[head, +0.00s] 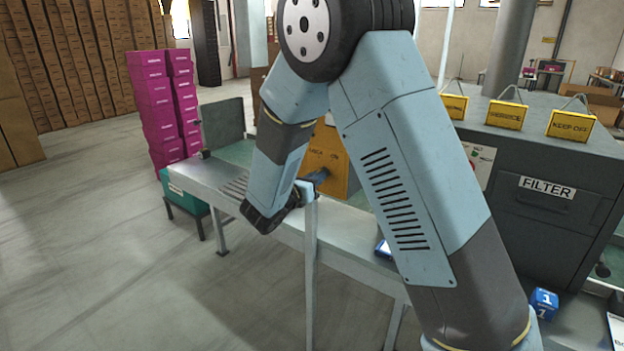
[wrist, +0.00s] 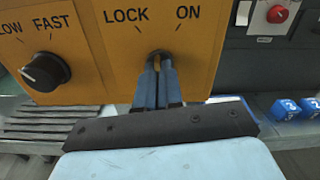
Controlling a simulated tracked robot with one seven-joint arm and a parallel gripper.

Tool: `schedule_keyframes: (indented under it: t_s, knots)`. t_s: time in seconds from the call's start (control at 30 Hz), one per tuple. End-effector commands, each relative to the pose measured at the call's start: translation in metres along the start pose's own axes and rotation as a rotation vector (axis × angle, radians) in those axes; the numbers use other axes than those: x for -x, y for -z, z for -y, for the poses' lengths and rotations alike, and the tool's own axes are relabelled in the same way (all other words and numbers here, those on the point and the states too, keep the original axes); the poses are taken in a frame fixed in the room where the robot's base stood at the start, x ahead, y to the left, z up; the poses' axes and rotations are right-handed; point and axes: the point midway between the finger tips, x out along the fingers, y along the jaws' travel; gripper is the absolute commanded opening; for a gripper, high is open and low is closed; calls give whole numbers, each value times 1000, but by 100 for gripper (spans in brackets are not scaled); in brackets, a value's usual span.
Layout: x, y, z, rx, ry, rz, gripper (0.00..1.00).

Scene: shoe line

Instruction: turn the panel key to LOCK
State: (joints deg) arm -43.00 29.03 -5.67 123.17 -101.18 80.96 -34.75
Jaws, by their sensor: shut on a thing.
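The orange panel (wrist: 105,70) fills the upper part of the wrist view, with the words LOCK and ON each above a short black mark. The panel key (wrist: 158,54) sits below and between these marks; only a small brassy bit shows. My gripper (wrist: 159,64) is shut on the key, its two blue-grey fingers hiding most of it. I cannot tell which mark the key points to. In the head view the orange panel (head: 326,158) is partly behind my arm, with my gripper (head: 318,176) at its front; the key is not visible there.
A black LOW/FAST knob (wrist: 45,72) is on the panel left of the key. A red button (wrist: 277,14) is further right. Blue numbered cubes (wrist: 298,108) lie on the bench at right. A metal conveyor (head: 215,180) runs below the panel.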

Motion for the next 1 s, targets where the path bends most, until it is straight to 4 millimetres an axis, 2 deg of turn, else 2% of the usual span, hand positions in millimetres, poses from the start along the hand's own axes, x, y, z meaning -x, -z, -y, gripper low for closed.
schedule_keyframes:
  t_s: [0.03, 0.5, 1.0]
  knots:
    - [-4, -7, -1, 33, 2, 11, 0]
    - [-5, -7, -1, 377, 6, 10, 0]
    - [-6, -6, 0, 479, 7, 9, 0]
